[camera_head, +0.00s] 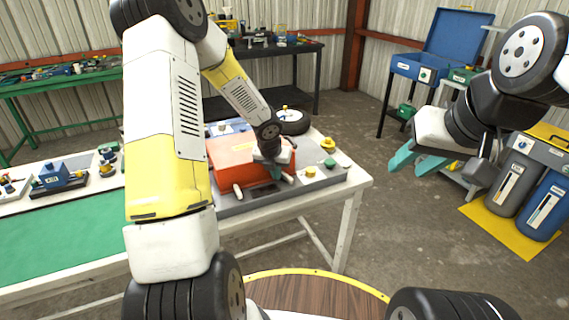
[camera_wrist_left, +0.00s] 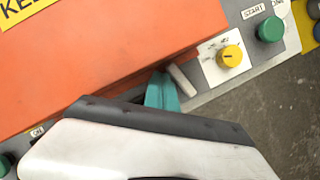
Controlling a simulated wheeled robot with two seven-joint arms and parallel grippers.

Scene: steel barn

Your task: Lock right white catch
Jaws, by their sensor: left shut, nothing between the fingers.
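The orange box (camera_head: 235,152) sits on a grey panel on the white table; its orange face (camera_wrist_left: 100,60) fills much of the left wrist view. The right white catch (camera_wrist_left: 181,80) is a short white lever at the box's lower edge, tilted in the left wrist view. My left gripper (camera_wrist_left: 162,92) is shut and empty, its teal fingertips right beside the catch; I cannot tell whether they touch. Another white catch (camera_head: 238,190) shows further left on the box. My right gripper (camera_head: 405,170) is open and empty, away from the table.
A yellow knob (camera_wrist_left: 230,56) and a green START button (camera_wrist_left: 270,29) lie right of the catch on the panel. A blue device (camera_head: 60,175) stands on the table's left part.

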